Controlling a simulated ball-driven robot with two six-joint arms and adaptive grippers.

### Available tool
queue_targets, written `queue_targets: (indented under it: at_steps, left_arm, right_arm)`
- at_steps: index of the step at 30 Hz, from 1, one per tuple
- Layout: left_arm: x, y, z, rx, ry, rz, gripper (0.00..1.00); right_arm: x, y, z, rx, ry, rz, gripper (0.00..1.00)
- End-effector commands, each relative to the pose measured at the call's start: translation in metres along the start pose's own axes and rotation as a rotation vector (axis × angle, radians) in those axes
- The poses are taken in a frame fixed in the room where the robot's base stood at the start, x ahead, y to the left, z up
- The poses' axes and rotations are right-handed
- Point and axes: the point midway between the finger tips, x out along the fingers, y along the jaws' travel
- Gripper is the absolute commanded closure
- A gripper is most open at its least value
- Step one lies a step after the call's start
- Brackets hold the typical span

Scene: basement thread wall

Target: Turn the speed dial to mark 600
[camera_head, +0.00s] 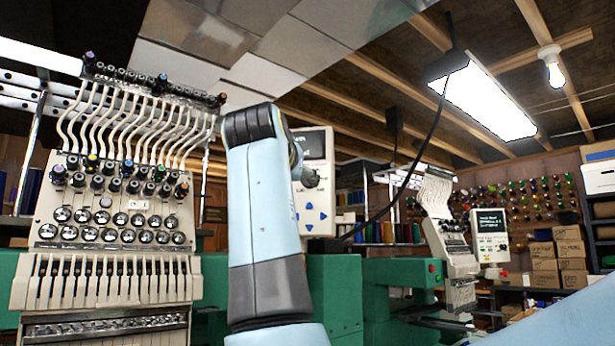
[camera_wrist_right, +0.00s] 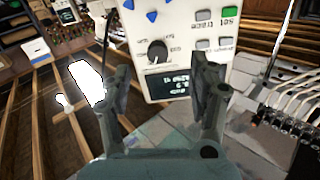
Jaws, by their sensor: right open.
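The white control panel (camera_head: 318,205) stands in the middle of the head view, partly hidden behind my right arm. It carries a dark screen, the dark round speed dial (camera_wrist_right: 157,51) and blue arrow buttons. In the right wrist view the panel (camera_wrist_right: 203,14) appears upside down, with the dial above the screen. My right gripper (camera_wrist_right: 160,66) is open, with one finger on each side of the dial in that picture; contact cannot be told. The dial's small marks are too blurred to read. My left gripper is in neither view.
An embroidery machine head (camera_head: 115,215) with several thread tubes stands at left. A second machine (camera_head: 450,255) with its own panel (camera_head: 489,236) is farther back at right. A black cable (camera_head: 420,150) hangs near the panel. Cardboard boxes (camera_head: 558,255) sit at far right.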

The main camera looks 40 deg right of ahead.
Motion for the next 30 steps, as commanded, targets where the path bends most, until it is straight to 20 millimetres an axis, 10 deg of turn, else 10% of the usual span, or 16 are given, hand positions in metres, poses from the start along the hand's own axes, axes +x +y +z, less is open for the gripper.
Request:
queue_targets:
  at_steps: [5, 21, 30]
  left_arm:
    - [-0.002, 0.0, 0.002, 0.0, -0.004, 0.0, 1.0]
    - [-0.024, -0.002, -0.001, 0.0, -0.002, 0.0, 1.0]
    - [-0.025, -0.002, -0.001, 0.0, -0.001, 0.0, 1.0]
  right_arm:
    - [0.0, 0.003, -0.029, 0.036, 0.036, 0.02, 0.4]
    - [0.091, 0.004, -0.032, 0.034, 0.035, 0.019, 0.4]
    - [0.102, 0.004, -0.03, 0.037, 0.033, 0.017, 0.4]
